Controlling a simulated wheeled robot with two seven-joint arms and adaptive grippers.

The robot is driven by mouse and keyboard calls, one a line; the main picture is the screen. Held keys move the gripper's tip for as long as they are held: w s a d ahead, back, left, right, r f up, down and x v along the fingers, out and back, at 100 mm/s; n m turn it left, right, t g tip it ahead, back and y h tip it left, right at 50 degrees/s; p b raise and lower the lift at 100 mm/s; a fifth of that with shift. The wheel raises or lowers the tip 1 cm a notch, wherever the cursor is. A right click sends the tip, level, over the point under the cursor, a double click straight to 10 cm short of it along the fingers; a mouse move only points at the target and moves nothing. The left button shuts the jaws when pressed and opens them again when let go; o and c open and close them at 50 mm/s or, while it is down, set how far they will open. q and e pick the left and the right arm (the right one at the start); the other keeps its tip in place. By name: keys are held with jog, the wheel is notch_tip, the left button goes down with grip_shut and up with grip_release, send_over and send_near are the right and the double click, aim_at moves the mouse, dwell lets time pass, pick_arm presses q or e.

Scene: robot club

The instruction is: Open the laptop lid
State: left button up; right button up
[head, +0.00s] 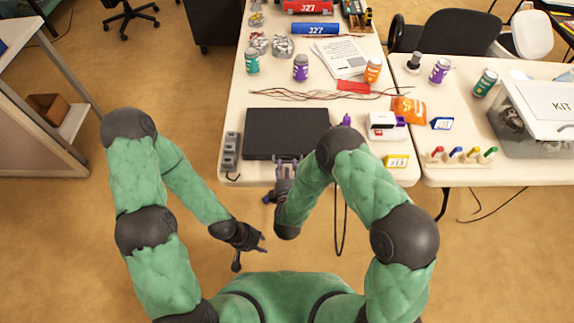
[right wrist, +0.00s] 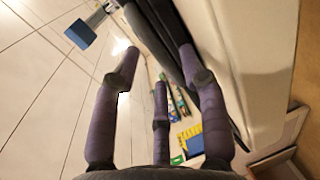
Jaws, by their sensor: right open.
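The laptop (head: 285,134) is a flat black slab lying closed on the white table, near its front edge. My right gripper (head: 287,162) is at the middle of the laptop's front edge with its fingers apart. In the right wrist view the dark laptop edge (right wrist: 155,32) runs between the spread purple fingers of the right gripper (right wrist: 155,70). I cannot tell whether a finger touches the lid. My left gripper (head: 252,252) is over the floor in front of the table, with its fingers spread and empty.
A grey power strip (head: 230,152) stands left of the laptop. A white and red box (head: 382,124) and a yellow card (head: 396,161) are to its right. Thin cables (head: 300,95) lie behind it. A clear kit box (head: 540,115) stands on the right table.

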jog(key=shift+x, duration=0.9)
grip_shut()
